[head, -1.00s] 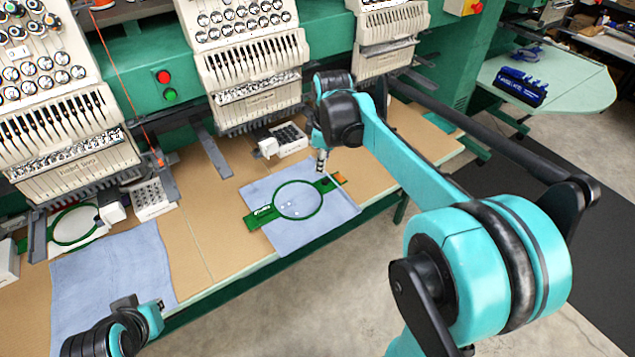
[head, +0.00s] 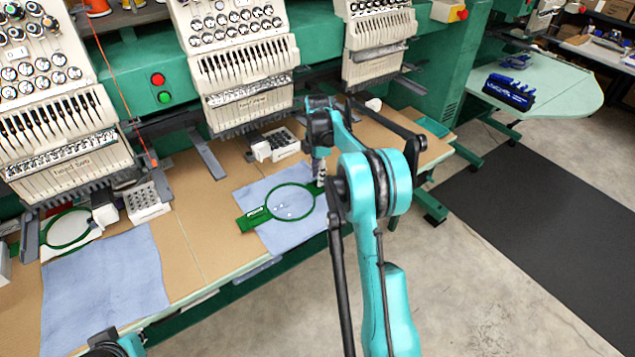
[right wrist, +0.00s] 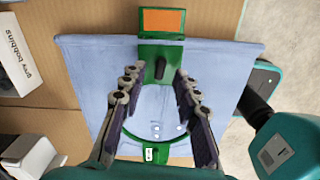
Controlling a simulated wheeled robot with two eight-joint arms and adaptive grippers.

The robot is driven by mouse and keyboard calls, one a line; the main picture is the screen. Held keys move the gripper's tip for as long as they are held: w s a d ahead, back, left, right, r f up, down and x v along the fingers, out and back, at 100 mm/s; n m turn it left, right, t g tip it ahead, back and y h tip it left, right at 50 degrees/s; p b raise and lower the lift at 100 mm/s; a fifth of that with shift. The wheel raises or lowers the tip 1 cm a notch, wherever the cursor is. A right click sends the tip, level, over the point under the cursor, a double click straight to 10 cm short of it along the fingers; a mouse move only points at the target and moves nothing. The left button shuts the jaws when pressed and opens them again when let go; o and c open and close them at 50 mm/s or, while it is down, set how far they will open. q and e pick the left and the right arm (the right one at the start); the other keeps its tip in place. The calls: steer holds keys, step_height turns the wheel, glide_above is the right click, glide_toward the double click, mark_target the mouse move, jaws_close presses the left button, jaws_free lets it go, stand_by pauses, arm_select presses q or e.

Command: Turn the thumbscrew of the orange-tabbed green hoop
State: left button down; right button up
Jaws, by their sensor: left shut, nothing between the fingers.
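The green hoop (head: 268,208) lies on a blue cloth (head: 285,237) on the table. In the right wrist view its orange tab (right wrist: 162,20) is at the top, with a dark thumbscrew (right wrist: 160,68) just below it on the green bracket (right wrist: 150,50). In the head view my right arm hides the tab. My right gripper (head: 319,172) is over the hoop's right end. In its wrist view the right gripper (right wrist: 156,88) is open, fingers apart on either side of the thumbscrew's line, not touching it. My left gripper (head: 106,340) is shut at the bottom left edge, partly cut off, far from the hoop.
A second green hoop (head: 68,228) is at the left machine head, with another blue cloth (head: 105,285) in front. A white box of bobbins (head: 278,146) stands behind the near hoop. Embroidery heads (head: 240,75) overhang the table's back. Bare table shows between the cloths.

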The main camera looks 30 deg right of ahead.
step_height(320, 180, down, 2)
steer(key=shift+f, duration=0.1)
jaws_close()
